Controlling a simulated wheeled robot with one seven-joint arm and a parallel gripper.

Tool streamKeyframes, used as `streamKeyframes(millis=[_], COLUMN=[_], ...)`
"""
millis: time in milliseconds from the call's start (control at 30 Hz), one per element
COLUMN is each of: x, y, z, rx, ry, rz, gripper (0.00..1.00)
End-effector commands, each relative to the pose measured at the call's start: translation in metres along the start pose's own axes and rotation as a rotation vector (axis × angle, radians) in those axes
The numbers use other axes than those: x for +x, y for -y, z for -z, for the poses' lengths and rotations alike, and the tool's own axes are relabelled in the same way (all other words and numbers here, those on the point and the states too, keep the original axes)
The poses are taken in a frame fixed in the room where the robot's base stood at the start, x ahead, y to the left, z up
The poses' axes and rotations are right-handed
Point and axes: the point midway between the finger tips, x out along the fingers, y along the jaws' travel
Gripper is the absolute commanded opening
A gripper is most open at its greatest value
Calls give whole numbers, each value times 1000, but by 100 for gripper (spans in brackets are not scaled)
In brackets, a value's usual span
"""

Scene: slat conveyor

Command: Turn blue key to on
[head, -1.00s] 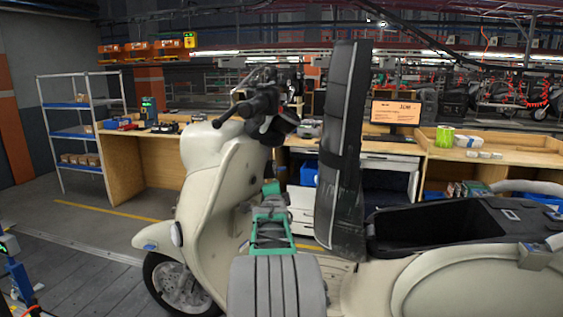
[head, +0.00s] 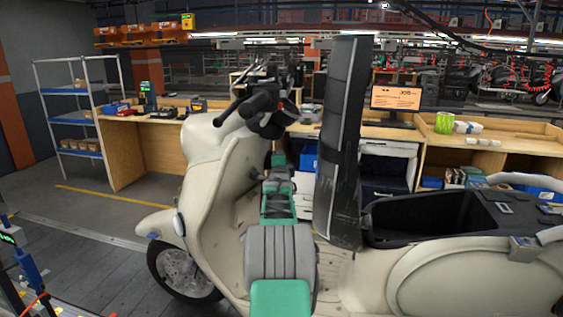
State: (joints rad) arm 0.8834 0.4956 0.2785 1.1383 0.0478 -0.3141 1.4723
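A cream scooter (head: 225,185) stands side-on across the view, its handlebar (head: 262,108) at the upper left. I cannot make out the blue key; the area below the handlebar is small and partly behind my arm. My grey and green arm rises from the bottom middle toward the scooter's front panel. Its far end, where my gripper (head: 279,163) seems to be, is dark and small just below the handlebar. Its fingers cannot be made out, nor whether they touch anything.
The scooter's black seat (head: 340,140) stands upright right of my arm, above an open black storage bay (head: 420,218). Wooden workbenches (head: 125,150) with a monitor (head: 396,98) and a wire shelf (head: 72,118) stand behind.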

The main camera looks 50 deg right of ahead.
Motion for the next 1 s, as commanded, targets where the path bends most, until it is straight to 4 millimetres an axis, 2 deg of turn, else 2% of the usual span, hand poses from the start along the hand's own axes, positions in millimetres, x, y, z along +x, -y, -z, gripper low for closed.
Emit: streamKeyframes(millis=[67,433,767,800,900,1000], x=[0,0,0,0,0,0], y=[0,0,0,0,0,0], z=[0,0,0,0,0,0], rx=[0,0,0,0,0,0], ry=[0,0,0,0,0,0], rz=[0,0,0,0,0,0], gripper=[30,0,0,8,0,0])
